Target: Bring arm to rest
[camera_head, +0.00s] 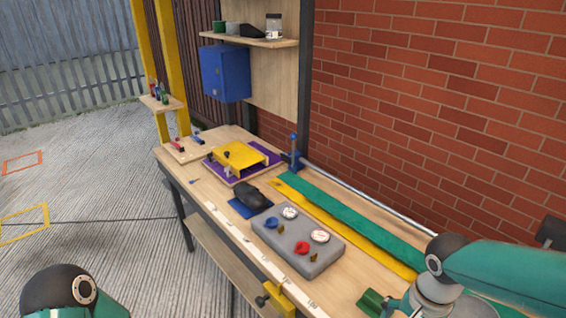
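My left arm shows only as a dark joint and a teal link at the bottom left corner, off the bench. Its gripper is outside the picture. My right arm comes in from the right edge as a teal link with a dark joint and a grey wrist part over the near right end of the workbench (215,197). The wrist part runs to the bottom edge, and I make out no fingertips of the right gripper.
The bench holds a grey box with red and blue knobs (297,243), a black object on a blue mat (251,196), a yellow frame (240,155), teal and yellow strips and a small green object (371,302). A brick wall (440,90) stands behind. Open ground lies left.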

